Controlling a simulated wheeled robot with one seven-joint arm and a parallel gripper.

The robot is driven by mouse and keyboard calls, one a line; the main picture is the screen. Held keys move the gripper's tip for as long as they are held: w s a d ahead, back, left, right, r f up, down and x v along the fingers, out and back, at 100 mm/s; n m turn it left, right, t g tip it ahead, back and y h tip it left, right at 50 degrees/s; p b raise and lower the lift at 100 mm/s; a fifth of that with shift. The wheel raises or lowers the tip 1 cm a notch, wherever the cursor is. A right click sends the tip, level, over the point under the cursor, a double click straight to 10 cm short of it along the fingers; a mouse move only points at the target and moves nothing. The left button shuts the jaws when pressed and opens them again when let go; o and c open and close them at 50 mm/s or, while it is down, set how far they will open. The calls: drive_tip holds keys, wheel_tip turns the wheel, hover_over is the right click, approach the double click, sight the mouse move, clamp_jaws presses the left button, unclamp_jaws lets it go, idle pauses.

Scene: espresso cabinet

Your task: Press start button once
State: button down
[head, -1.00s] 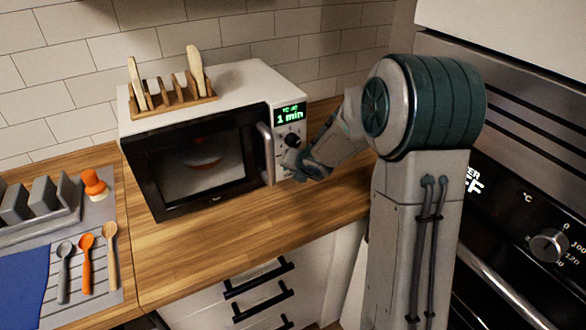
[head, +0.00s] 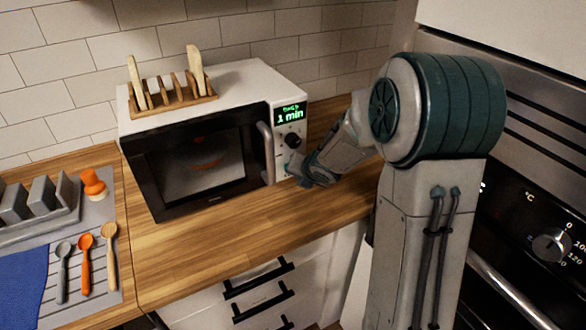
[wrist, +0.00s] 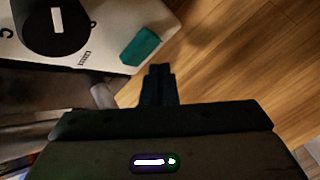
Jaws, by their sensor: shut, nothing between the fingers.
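The white microwave (head: 240,78) stands on the counter, its dark door shut. Its panel at the right side has a green display (head: 290,113) reading "1 min" and a black knob (head: 292,140). In the wrist view the knob (wrist: 50,40) is at the upper left, and a teal button (wrist: 140,47), likely the start button, sits near the panel's edge. My gripper (head: 296,172) is at the panel's lower right, below the knob. Its fingers (wrist: 158,72) are shut and empty, just below and right of the button in the wrist view, with a small gap in the picture; contact depth is unclear.
A wooden rack (head: 170,100) stands on top of the microwave. Spoons (head: 86,262) and a grey holder (head: 40,208) are at the left. An oven (head: 530,215) stands at the right, beside my arm. The wooden counter (head: 210,240) before the microwave is clear.

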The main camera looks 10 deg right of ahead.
drive_tip(key=shift+s+d, duration=0.25)
drive_tip(key=shift+s, duration=0.5)
drive_tip(key=shift+s+d, duration=0.25)
drive_tip(key=shift+s, duration=0.55)
drive_tip(key=shift+s+d, duration=0.25)
drive_tip(key=shift+s, duration=0.5)
drive_tip(key=shift+r, duration=0.1)
drive_tip(key=shift+s+d+r+m, duration=0.15)
drive_tip(key=shift+d+r+m, duration=0.1)
drive_tip(key=shift+m, duration=0.25)
drive_tip(key=s+d+r+m+g+h, duration=0.1)
drive_tip(key=s+d+r+m+h, duration=0.15)
drive_tip(key=s+m, duration=0.4)
drive_tip(key=s+d+r+m+g+h, duration=0.1)
drive_tip(key=s+r+m+h, duration=0.2)
drive_tip(key=m, duration=0.6)
drive_tip(key=s+a+r+m+g+y, duration=0.1)
drive_tip(key=s+a+m+y, duration=0.1)
drive_tip(key=s+m, duration=0.5)
drive_tip(key=s+a+r+m+g+y, duration=0.1)
drive_tip(key=s+a+m+g, duration=0.1)
drive_tip(key=s+m, duration=0.5)
drive_tip(key=shift+s+a+r+g+y, duration=0.3)
drive_tip(key=shift+s+a+y, duration=0.1)
drive_tip(key=shift+s, duration=0.7)
drive_tip(key=shift+m, duration=0.25)
idle(0.8)
